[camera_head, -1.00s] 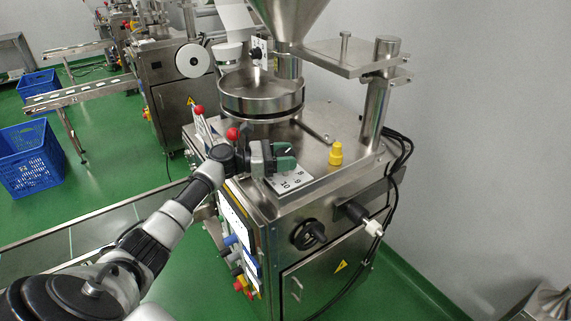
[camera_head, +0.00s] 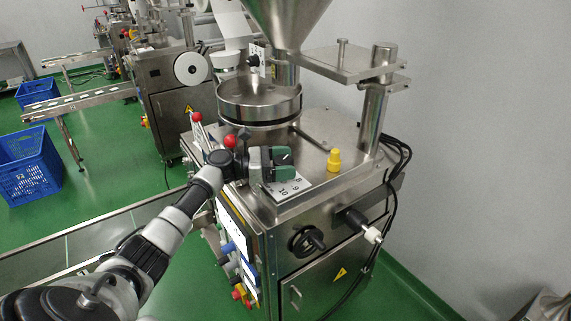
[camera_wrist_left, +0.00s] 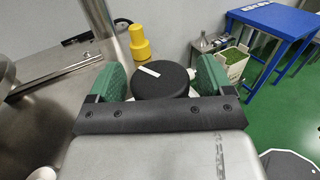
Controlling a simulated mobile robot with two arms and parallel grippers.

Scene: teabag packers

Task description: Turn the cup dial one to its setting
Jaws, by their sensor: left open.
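The cup dial (camera_wrist_left: 161,80) is a round black knob with a white pointer line, seen in the left wrist view. My left gripper (camera_wrist_left: 160,78) is open, with one green fingertip on each side of the knob. I cannot tell whether either finger touches it. In the head view my left gripper (camera_head: 281,160) is over the white number plate (camera_head: 288,187) on the machine top, where 8, 9 and 10 can be read. The gripper hides most of the knob there. My right gripper is not in view.
A yellow knob (camera_head: 334,160) stands on the machine top beside the dial, and it also shows in the left wrist view (camera_wrist_left: 139,42). A round steel pan (camera_head: 259,100) and a steel post (camera_head: 374,105) rise behind. Red-tipped levers (camera_head: 230,142) stand close to my left wrist.

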